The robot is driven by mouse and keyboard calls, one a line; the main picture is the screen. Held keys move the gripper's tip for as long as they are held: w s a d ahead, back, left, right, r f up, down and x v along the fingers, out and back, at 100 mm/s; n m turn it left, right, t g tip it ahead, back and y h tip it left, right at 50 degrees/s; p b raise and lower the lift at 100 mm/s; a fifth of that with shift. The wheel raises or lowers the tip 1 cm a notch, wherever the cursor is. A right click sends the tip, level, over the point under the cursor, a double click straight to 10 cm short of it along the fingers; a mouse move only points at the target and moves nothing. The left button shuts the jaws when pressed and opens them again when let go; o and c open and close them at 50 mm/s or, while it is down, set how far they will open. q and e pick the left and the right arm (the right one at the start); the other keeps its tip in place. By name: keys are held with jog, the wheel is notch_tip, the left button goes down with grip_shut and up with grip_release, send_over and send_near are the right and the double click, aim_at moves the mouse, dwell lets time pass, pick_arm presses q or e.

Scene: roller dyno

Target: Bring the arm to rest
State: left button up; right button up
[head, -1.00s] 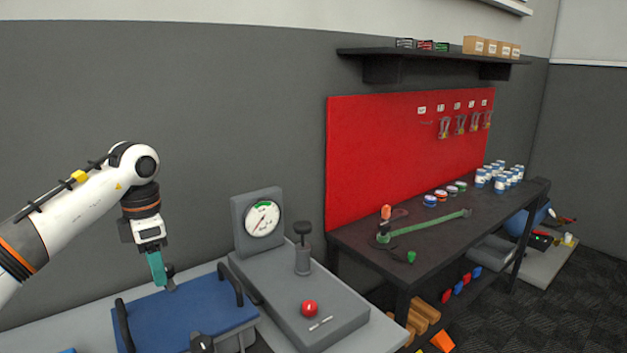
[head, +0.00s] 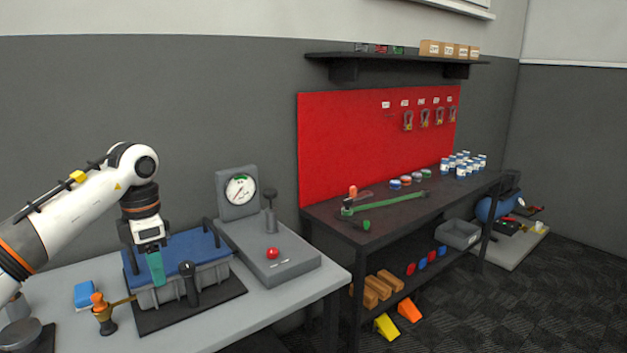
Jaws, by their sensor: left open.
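My left arm comes in from the left in the head view, bent at the elbow with its forearm hanging down. My left gripper (head: 155,268) points down, open, with teal fingers and nothing seen between them. In the picture it overlaps the near side of a grey case (head: 208,276) with a blue top (head: 190,246). I cannot tell whether it touches the case. My right gripper is not in view.
A grey unit with a gauge (head: 240,190), a red button (head: 272,253) and a black-knobbed lever (head: 270,208) stands right of the case. A dark workbench (head: 395,212) stands further right.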

pick_arm(q)
jog(key=w+d+f+n+h, duration=0.2)
jog(key=d+f+n+h, duration=0.4)
jog(key=d+f+h, duration=1)
notch_tip(320, 180, down, 23)
jog(key=s+n+t+y, duration=0.2)
jog(key=n+t+y, duration=0.3)
jog(key=n+t, duration=1.05)
jog(key=s+a+f+n+g+y, duration=0.35)
jog(key=s+f+n, duration=0.45)
jog(key=s+f, duration=0.3)
jog(key=s+a+f+n+g+y, duration=0.3)
jog(key=s+a+f+n+y, duration=0.2)
jog(key=s+f+n, duration=0.5)
jog(key=s+f+n+g, duration=0.1)
jog(key=s+f, duration=0.3)
jog(key=s, duration=0.6)
jog(key=s+a+f+n+g+y, duration=0.1)
jog(key=s+f+g, duration=0.3)
jog(key=s, duration=0.7)
jog(key=s+f+n+g+y, duration=0.1)
jog(key=s+f+n+g, duration=0.2)
jog(key=s, duration=0.7)
jog(key=shift+s+a+f, duration=0.25)
jog(key=shift+f, duration=0.7)
